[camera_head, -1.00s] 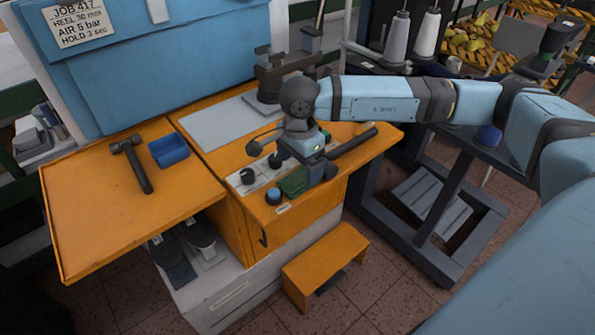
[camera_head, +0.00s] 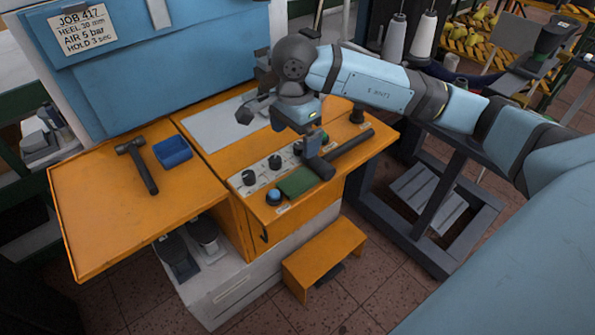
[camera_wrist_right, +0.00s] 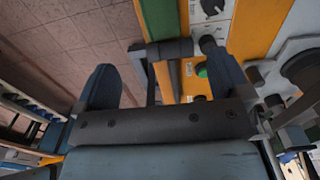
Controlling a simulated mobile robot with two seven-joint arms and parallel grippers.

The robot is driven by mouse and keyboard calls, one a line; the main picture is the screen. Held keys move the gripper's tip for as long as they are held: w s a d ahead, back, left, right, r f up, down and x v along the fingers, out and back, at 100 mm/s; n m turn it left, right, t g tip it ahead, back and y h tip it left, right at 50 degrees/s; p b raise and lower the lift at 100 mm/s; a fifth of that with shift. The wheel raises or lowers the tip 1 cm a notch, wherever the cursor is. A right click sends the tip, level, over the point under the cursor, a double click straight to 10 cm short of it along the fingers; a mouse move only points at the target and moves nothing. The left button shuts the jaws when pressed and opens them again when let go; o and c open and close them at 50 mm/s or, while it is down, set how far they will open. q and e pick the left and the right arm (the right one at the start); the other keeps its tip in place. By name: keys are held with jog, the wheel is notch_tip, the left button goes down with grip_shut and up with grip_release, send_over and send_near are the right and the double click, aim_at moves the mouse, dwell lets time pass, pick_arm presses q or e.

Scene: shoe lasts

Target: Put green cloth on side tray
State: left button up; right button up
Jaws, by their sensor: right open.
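The green cloth (camera_head: 297,182) lies on the front right of the orange machine bench, beside a blue knob. Its green also shows at the top of the right wrist view (camera_wrist_right: 160,15). My right gripper (camera_head: 319,163) is just right of and above the cloth in the head view, apart from it. The side tray (camera_head: 105,225) is the orange rimmed surface on the left. My left gripper is not in view.
A hammer (camera_head: 138,165) and a blue bin (camera_head: 172,152) stand on the tray's far part; its near part is clear. Dark knobs (camera_head: 274,162) line the bench panel, and a black bar (camera_head: 350,144) lies right of the gripper. An orange step (camera_head: 324,258) stands below.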

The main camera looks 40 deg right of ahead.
send_over(294, 181)
notch_tip(294, 181, down, 8)
jog(key=shift+d+f, duration=0.1)
jog(key=shift+d, duration=0.05)
jog(key=shift+f, duration=2.85)
jog(key=c, duration=1.1)
jog(key=shift+r, duration=0.15)
